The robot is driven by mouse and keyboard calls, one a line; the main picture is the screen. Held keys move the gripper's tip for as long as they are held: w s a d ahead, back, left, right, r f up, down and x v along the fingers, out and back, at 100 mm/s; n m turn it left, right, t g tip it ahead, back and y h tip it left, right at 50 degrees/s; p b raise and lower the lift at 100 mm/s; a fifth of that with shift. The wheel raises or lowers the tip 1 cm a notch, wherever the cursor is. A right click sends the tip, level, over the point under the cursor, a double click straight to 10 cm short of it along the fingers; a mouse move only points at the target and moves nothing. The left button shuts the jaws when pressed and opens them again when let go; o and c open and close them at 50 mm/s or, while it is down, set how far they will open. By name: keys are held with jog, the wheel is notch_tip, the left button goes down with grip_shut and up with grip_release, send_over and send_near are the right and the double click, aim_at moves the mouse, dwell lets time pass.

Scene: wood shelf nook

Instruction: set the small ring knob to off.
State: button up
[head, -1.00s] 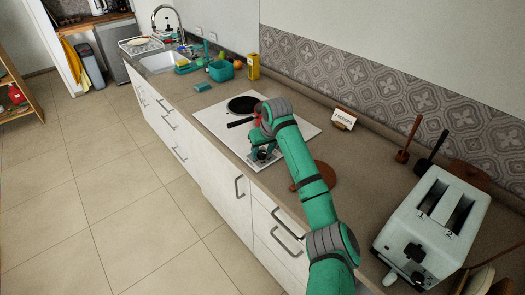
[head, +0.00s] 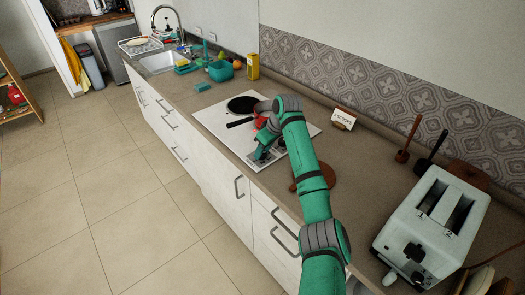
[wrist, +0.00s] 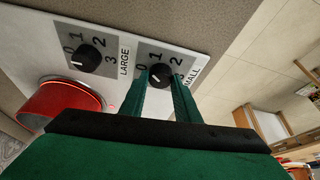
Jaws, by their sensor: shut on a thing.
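The small ring knob (wrist: 159,75) is a round black dial on the white panel marked SMALL, with 0 to 3 around it. A pale mark shows on the left part of its face, toward the 0 side; its exact setting is hard to read. My gripper (wrist: 159,82) has its two green fingers on either side of this knob, shut on it. In the head view my gripper (head: 262,154) is at the front edge of the white hob (head: 212,118) and hides the knob.
The large ring knob (wrist: 88,58) is beside it, its mark also toward the 0 side. A red round thing with a glowing rim (wrist: 62,103) is close to the fingers. A dark pan (head: 242,104) stands on the hob. A toaster (head: 432,225) is at right.

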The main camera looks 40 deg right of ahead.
jog(key=n+y, duration=0.1)
jog(key=n, duration=0.2)
jog(key=shift+d+n, duration=0.1)
jog(key=shift+n, duration=0.3)
jog(key=shift+w+d+n+g+y, duration=0.1)
jog(key=shift+n+g+y, duration=0.6)
jog(key=shift+n, duration=1.1)
jog(key=o, duration=1)
jog(key=v, duration=1)
jog(key=shift+d+r, duration=0.15)
jog(key=shift+r, duration=0.25)
